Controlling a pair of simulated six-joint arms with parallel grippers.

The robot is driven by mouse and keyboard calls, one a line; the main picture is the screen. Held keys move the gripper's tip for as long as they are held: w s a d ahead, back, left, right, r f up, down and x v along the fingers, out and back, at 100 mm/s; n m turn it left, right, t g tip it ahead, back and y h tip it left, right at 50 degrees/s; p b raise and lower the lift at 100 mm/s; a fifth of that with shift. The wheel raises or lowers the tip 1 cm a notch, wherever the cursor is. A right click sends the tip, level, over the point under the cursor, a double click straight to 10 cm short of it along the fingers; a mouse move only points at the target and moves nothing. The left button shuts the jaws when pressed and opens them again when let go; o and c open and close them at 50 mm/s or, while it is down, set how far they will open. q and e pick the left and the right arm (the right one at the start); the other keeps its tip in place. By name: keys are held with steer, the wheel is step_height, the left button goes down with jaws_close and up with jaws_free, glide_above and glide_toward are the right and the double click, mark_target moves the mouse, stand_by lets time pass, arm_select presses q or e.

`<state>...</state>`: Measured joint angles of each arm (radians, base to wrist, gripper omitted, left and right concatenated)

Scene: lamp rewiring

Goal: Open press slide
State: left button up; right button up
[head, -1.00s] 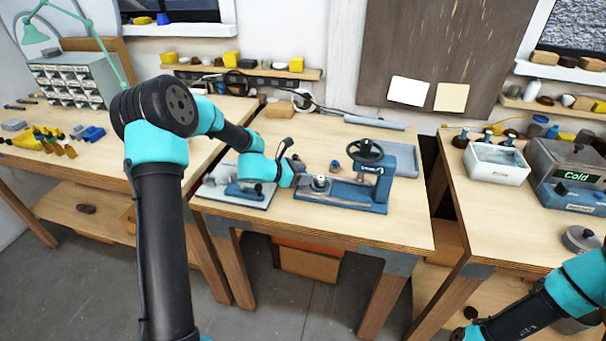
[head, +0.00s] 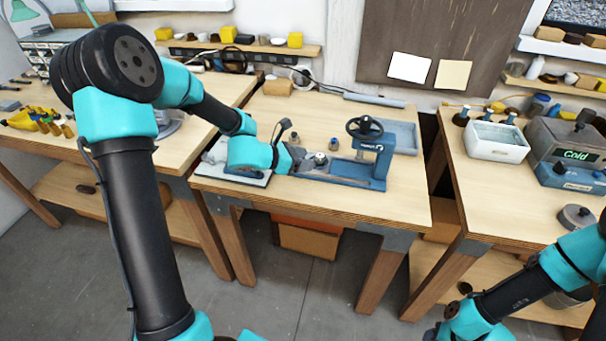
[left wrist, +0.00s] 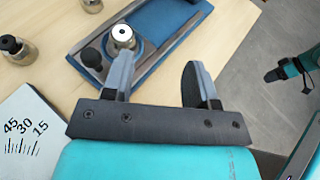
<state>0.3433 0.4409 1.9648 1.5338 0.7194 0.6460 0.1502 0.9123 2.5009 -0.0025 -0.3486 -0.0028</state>
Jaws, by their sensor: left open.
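The blue press (head: 374,160) with its black handwheel stands on the middle bench. Its low bed runs left from the upright. A round silver fitting (head: 320,158) sits on the slide at the bed's left end. In the left wrist view, the silver fitting (left wrist: 123,36) sits in a blue ring, with a black knob (left wrist: 92,59) beside it. My left gripper (left wrist: 158,72) is open and empty over the bed's end. The knob lies outside the jaws, past the left finger; contact is unclear. My right gripper is at the head view's lower right, its jaws unclear.
A grey plate with an angle scale (left wrist: 28,135) lies left of the bed. A grey tray (head: 402,138) is behind the press. A white bin (head: 496,141) stands on the right bench.

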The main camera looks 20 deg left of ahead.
arm_select(q)
steer(key=s+d, duration=0.3)
steer(key=s, duration=0.3)
steer(key=shift+s+r, duration=0.2)
steer(key=shift+r, duration=0.1)
steer(key=shift+d, duration=0.1)
steer(key=s+d+f+m+g+y, duration=0.1)
steer(key=s+f+m+g, duration=0.2)
steer(key=s+f+m, duration=0.2)
steer(key=s+d+f+m+g+y, duration=0.1)
steer(key=s+f+m, duration=0.4)
steer(key=f+m, duration=0.7)
steer(key=s+d+f+m+g+y, duration=0.1)
steer(key=s+f+m+g+y, duration=0.2)
steer(key=f, duration=1)
steer(key=s+m+g, duration=0.2)
steer(key=m, duration=0.3)
steer(key=shift+s+f+m, duration=0.15)
steer(key=shift+s+m, duration=0.15)
steer(key=shift+s, duration=0.1)
